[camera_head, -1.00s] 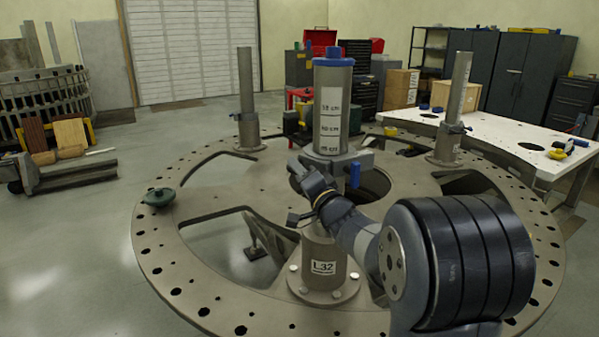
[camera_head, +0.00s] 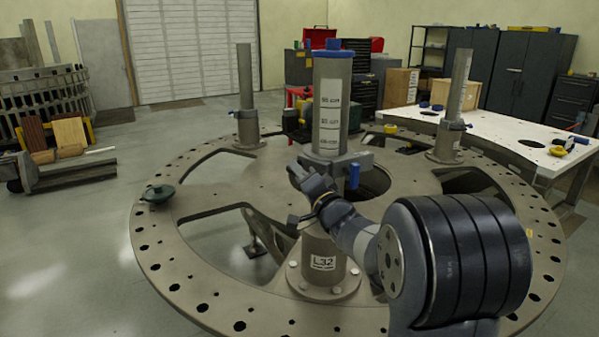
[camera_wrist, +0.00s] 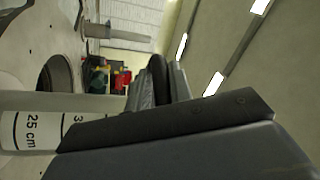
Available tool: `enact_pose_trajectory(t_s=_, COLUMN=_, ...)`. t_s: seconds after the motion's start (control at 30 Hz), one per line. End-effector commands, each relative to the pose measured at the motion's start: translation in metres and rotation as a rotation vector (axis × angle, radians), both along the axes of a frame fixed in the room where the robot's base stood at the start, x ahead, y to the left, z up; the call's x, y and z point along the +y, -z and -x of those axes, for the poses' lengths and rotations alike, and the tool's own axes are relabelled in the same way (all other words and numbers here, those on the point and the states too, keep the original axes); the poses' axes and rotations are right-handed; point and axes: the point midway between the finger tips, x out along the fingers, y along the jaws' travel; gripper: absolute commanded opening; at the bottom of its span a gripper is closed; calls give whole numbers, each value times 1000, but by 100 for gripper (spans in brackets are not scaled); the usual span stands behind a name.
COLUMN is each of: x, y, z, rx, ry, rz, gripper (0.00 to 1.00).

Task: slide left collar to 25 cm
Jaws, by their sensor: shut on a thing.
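The front post (camera_head: 331,88), blue-capped and tagged L32 at its base, stands upright with a white scale on its face. A grey collar (camera_head: 337,163) with a blue knob (camera_head: 354,176) is around it, just below the lowest scale label in the head view. My gripper (camera_head: 303,180) is shut on the collar at its left front side; the jaws' contact is partly hidden. In the wrist view the post (camera_wrist: 75,103) lies sideways with a "25 cm" label; the dark gripper body (camera_wrist: 170,130) covers part of the scale.
The round turret plate (camera_head: 215,290) has large cut-outs and a holed rim. Two thinner posts with collars stand at the back left (camera_head: 245,85) and back right (camera_head: 461,85). A white table (camera_head: 480,138) stands at right.

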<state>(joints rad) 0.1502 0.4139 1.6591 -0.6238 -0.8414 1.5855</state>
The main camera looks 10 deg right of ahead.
Motion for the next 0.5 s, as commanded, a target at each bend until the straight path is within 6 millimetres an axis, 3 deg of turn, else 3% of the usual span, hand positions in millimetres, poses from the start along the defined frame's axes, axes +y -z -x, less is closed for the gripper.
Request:
enact_pose_trajectory(t_s=0.03, x=1, y=19, z=0, rx=1, ry=-4, rz=-2, gripper=0)
enact_pose_trajectory(t_s=0.5, x=1, y=130, z=0, rx=3, ry=-3, rz=-1, gripper=0)
